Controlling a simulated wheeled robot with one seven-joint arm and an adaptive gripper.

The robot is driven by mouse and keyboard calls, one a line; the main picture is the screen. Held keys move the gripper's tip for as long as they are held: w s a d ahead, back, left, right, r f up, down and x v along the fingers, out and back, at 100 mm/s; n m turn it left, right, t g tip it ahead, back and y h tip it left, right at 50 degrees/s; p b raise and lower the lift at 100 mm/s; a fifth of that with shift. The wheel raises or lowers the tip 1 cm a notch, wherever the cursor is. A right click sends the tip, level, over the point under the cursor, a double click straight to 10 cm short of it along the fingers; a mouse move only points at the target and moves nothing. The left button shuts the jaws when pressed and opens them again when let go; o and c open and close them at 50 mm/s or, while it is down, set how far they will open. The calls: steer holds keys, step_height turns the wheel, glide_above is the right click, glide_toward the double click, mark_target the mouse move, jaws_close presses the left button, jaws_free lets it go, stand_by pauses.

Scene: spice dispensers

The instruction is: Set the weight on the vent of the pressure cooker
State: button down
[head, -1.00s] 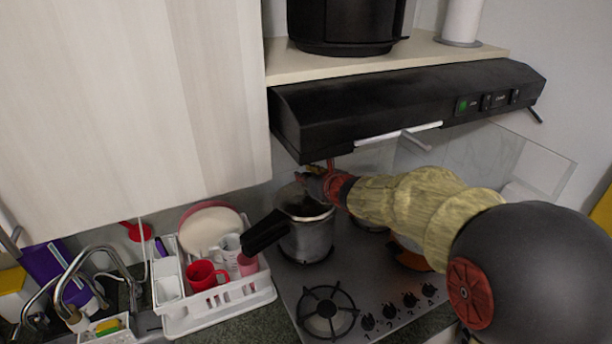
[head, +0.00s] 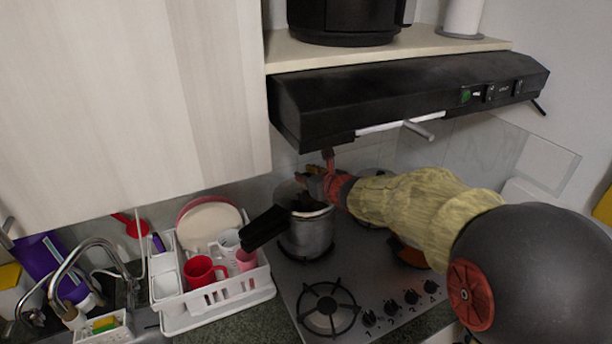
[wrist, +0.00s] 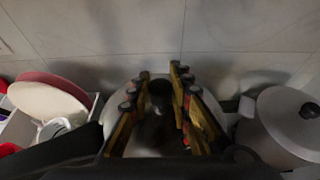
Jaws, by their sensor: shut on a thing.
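The pressure cooker (head: 308,238) is a silver pot on the back left of the hob, with a long black handle (head: 264,229) pointing left. My gripper (head: 314,184) is over its top, coming from the right. In the wrist view my gripper (wrist: 160,80) has its two fingers close on either side of a small dark thing (wrist: 160,97), which looks like the weight. The pale rim of the cooker's top (wrist: 210,112) shows behind the fingers. The vent is hidden, and I cannot tell whether the weight touches the lid.
A range hood (head: 400,100) hangs above the arm. A white dish rack (head: 222,308) with plates and a red mug (head: 203,273) stands left of the hob. Another lidded pot (wrist: 285,125) is right of the cooker in the wrist view. The front left burner (head: 327,309) is empty.

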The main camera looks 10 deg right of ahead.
steer(key=shift+f+b, duration=0.45)
steer(key=shift+f, duration=0.05)
steer(key=c, duration=1.6)
jaws_free()
steer(key=shift+o, duration=0.2)
